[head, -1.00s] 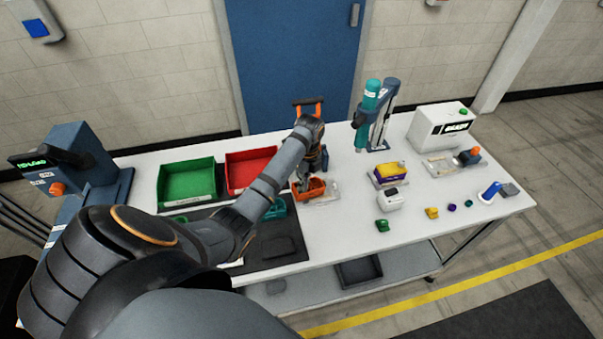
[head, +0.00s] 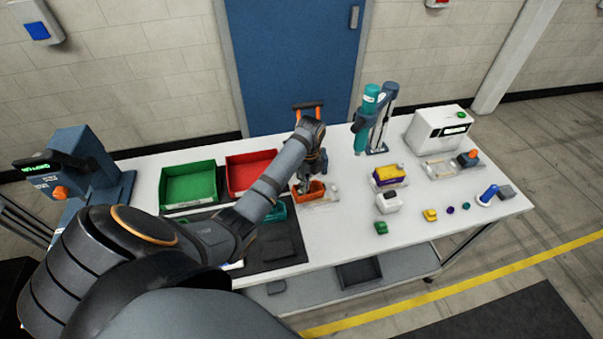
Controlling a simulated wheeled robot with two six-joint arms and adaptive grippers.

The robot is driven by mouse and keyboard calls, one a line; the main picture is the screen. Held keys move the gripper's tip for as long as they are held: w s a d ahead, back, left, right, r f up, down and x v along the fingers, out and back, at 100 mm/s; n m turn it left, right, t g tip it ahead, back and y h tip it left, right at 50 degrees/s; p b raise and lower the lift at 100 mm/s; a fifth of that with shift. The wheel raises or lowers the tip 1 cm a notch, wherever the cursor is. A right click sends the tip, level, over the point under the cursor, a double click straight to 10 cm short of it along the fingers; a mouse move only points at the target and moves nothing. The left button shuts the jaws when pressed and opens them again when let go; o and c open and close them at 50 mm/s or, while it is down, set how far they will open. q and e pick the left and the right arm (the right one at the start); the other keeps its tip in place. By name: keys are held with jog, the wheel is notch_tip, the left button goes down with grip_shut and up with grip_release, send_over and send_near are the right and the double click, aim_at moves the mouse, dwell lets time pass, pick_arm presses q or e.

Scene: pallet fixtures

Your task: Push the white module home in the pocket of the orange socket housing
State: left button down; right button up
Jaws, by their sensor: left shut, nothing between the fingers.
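The orange socket housing (head: 313,196) sits on a pale fixture plate (head: 331,197) near the middle of the table. My left arm reaches in from the left, and its gripper (head: 305,187) points down at the housing. The gripper is shut with nothing between its fingers, and its tips are at or in the housing's open top. I cannot tell whether they touch anything inside. The white module cannot be made out in the pocket; the gripper and the small scale hide the inside. My right gripper is not in view.
Green (head: 188,187) and red (head: 247,172) bins stand left of the housing, with a dark mat (head: 275,252) in front. A teal and grey upright device (head: 372,120) stands behind right. A purple-yellow block (head: 388,176), white block (head: 389,203) and small parts lie right.

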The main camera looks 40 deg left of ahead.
aim_at(307, 198)
pick_arm(q)
jog(key=r+p, duration=0.2)
jog(key=d+r+p, duration=0.1)
jog(key=r, duration=0.2)
jog(key=shift+d+r+p, duration=0.15)
jog(key=shift+r+p, duration=0.1)
jog(key=shift+p, duration=0.1)
dwell(0.4)
